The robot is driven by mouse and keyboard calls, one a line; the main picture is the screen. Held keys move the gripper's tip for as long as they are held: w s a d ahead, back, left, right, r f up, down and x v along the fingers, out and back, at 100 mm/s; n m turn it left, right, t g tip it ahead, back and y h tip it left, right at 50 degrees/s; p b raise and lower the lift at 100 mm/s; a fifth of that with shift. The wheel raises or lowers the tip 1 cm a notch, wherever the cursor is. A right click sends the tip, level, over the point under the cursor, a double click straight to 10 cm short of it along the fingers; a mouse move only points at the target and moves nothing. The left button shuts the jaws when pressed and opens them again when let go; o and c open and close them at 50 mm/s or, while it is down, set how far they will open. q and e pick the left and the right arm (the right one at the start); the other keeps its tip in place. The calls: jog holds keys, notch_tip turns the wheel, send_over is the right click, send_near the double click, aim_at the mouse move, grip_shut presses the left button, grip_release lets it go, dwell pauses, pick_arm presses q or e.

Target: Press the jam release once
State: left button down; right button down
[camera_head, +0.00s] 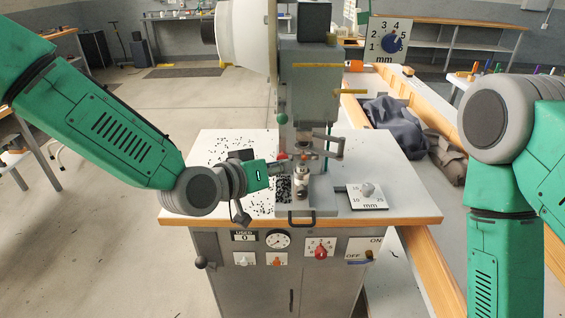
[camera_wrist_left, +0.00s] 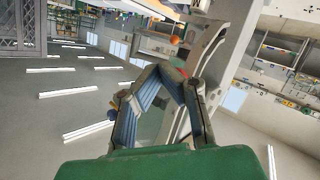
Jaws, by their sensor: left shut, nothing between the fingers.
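The eyelet press (camera_head: 311,85) stands on a white-topped cabinet with a wooden edge. A small red part (camera_head: 283,156) sits on the press beside its working point; I cannot tell whether it is the jam release. My left gripper (camera_head: 278,167) is shut and empty, reaching in from the left close to that part. Contact cannot be made out. In the left wrist view the fingers (camera_wrist_left: 165,73) meet in front of the pale press frame (camera_wrist_left: 213,65), with a bit of red just past the tips. My right arm shows at the right; its gripper is out of view.
The front panel has a gauge (camera_head: 278,240), a red knob (camera_head: 321,253) and an ON/OFF switch (camera_head: 360,259). Small black bits lie scattered on the tabletop (camera_head: 215,205). A dial plate (camera_head: 368,197) lies at the right. Dark cloth (camera_head: 395,122) fills a wooden bin beside the cabinet.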

pick_arm(q)
jog(key=shift+s, duration=1.2)
jog(key=s, duration=0.5)
jog(key=shift+p, duration=0.3)
